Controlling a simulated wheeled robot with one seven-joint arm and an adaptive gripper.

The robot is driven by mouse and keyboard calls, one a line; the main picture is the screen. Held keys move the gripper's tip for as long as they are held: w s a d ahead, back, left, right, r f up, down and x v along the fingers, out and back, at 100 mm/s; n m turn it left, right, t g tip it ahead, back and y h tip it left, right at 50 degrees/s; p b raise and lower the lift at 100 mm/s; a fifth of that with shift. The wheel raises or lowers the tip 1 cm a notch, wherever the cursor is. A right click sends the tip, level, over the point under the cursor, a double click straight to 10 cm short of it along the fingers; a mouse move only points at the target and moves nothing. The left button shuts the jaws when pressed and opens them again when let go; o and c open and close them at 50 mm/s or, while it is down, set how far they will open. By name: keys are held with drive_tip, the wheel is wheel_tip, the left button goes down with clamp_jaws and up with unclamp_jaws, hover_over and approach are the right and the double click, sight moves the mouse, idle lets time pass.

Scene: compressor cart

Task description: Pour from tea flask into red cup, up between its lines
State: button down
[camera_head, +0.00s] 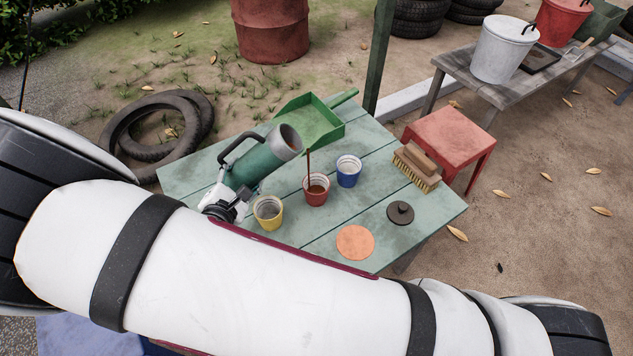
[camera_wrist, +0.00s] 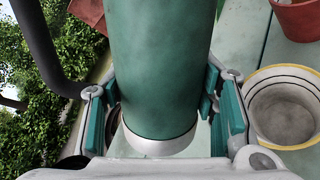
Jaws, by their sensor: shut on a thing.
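The tea flask (camera_head: 262,160) is a green cylinder with a black handle and an open grey mouth. It is tilted, its mouth up and right in the head view, near the red cup (camera_head: 317,197). A thin dark brown streak, seemingly tea, runs from beside the mouth down into the red cup. Brown liquid shows in the cup; its level against the lines is too small to tell. My gripper (camera_head: 222,203) is shut on the flask's lower body. In the wrist view the flask (camera_wrist: 160,70) sits between the teal pads; its mouth is out of view.
On the green slatted table (camera_head: 310,235) stand a yellow cup (camera_head: 268,213), near my gripper, and a blue cup (camera_head: 348,171). A green dustpan (camera_head: 312,122), a brush (camera_head: 417,168), a dark lid (camera_head: 400,213) and an orange disc (camera_head: 355,243) lie around them. A red stool (camera_head: 450,138) stands beyond.

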drive_tip(key=shift+a+f+m+b, duration=0.35)
drive_tip(key=shift+f+m+b, duration=0.1)
drive_tip(key=shift+f+m, duration=0.1)
idle(0.6)
drive_tip(key=shift+a+f+m+y, duration=0.15)
drive_tip(key=shift+m+y, duration=0.1)
drive_tip(key=shift+y, duration=0.15)
idle(1.0)
